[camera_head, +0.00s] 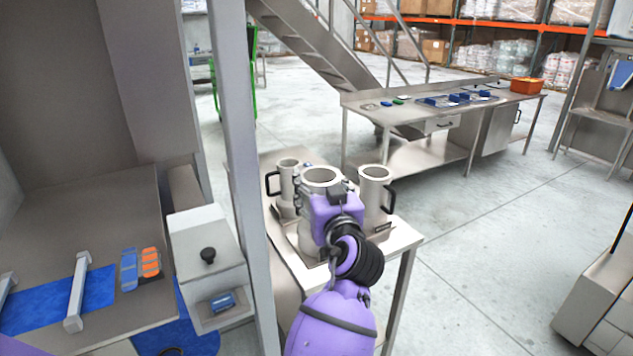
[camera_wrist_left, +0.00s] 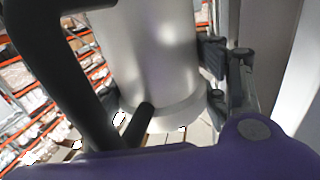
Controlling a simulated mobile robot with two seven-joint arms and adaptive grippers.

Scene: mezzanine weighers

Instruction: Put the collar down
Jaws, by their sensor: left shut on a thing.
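My right gripper is not in view.
A smaller steel jug (camera_head: 289,182) stands close left of the collar and a larger one (camera_head: 376,195) close right, both with black handles. A grey post (camera_head: 242,150) rises left of the table. Open floor (camera_head: 490,235) lies to the right.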

